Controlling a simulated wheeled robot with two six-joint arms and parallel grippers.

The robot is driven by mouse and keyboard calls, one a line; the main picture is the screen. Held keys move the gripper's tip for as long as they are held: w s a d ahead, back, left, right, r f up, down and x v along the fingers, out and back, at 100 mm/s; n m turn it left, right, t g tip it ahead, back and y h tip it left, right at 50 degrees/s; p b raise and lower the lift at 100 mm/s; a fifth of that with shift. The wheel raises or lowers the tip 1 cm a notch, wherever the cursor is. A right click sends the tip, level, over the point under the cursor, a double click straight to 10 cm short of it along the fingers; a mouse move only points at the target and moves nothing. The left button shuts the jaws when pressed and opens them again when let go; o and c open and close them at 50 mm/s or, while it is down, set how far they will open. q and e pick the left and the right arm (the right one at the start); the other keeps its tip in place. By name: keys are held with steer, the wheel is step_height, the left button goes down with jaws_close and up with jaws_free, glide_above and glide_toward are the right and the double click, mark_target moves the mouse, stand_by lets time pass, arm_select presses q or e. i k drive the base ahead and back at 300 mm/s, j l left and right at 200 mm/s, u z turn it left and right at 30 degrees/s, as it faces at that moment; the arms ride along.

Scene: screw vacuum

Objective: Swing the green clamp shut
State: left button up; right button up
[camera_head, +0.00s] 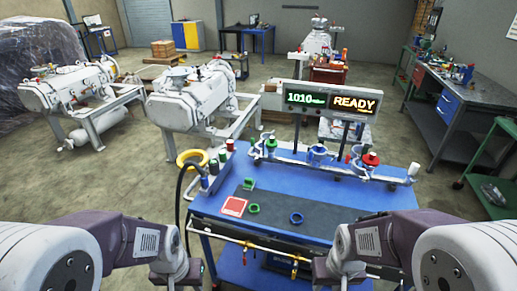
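A small green ring-shaped piece (253,209) lies on the dark mat of the blue table, and it looks like the green clamp. It is too small to tell whether it is open or shut. A second green piece (248,184) stands just behind it. A blue ring (296,218) lies to the right on the mat. My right gripper (325,272) is low in the picture, in front of the table's front edge and apart from the green pieces; its fingers are not clear. My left arm ends at the lower left, and its gripper fingers do not show clearly.
The blue table (400,197) carries a pipe assembly with blue and red fittings (371,159) along its back. A display (329,101) reading READY stands above it. A red square (234,207) lies at the mat's left. A yellow ring (192,157) hangs at the left edge.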

mark_target(258, 151)
steer(key=i+j+z, duration=0.1)
steer(key=j+z, duration=0.2)
steer(key=j, duration=0.4)
steer(key=j+z, duration=0.3)
steer(key=j, duration=0.4)
steer(key=i+j, duration=0.15)
steer(key=j, duration=0.2)
steer(key=i+j, duration=0.15)
steer(key=j, duration=0.2)
steer(key=i+j, duration=0.15)
steer(key=j, duration=0.2)
steer(key=i+j, duration=0.15)
steer(key=j, duration=0.25)
steer(key=i+j+z, duration=0.1)
steer(key=j, duration=0.25)
